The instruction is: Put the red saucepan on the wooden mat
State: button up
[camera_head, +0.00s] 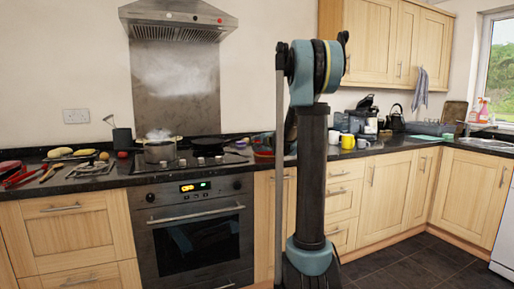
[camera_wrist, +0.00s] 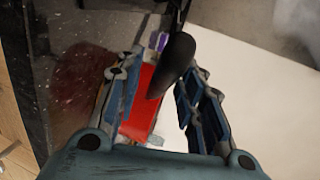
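In the wrist view, a dark rounded handle (camera_wrist: 178,55) reaches between the fingers of my gripper (camera_wrist: 165,90). Behind it is a bright red surface (camera_wrist: 143,95), which looks like the red saucepan, mostly hidden by the fingers. The fingers stand apart on either side, open; I see no clear grip on the handle. In the head view, a reddish pan-like thing (camera_head: 263,153) sits on the counter right of the hob, partly behind my arm. My gripper is hidden there. I cannot make out the wooden mat for certain in either view.
A steaming steel pot (camera_head: 159,151) stands on the hob, with a frying pan (camera_head: 213,144) beside it. Food and utensils crowd the counter's left end. Mugs (camera_head: 347,141) and a coffee machine (camera_head: 367,118) stand right of my arm. A pale wall fills the wrist view's right.

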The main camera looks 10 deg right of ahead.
jog(key=shift+s, duration=0.15)
jog(key=v, duration=1.1)
jog(key=shift+s+d, duration=0.2)
jog(key=shift+s, duration=0.1)
jog(key=s+a+f+n+g, duration=0.35)
jog(key=s+f, duration=0.25)
jog(key=s, duration=0.5)
jog(key=s+a+f+n+g, duration=0.35)
jog(key=s+f+n, duration=0.2)
jog(key=s, duration=0.55)
jog(key=s+d+f+n+g+h, duration=0.2)
jog(key=s+f, duration=0.5)
jog(key=s, duration=0.4)
jog(key=s+d+f+n+g+h, duration=0.2)
jog(key=s+f, duration=0.6)
jog(key=s, duration=0.4)
jog(key=shift+s+d+f+n+g+h, duration=0.25)
jog(key=shift+d+f+n+g+h, duration=0.25)
jog(key=shift+d, duration=0.7)
jog(key=shift+r, duration=0.15)
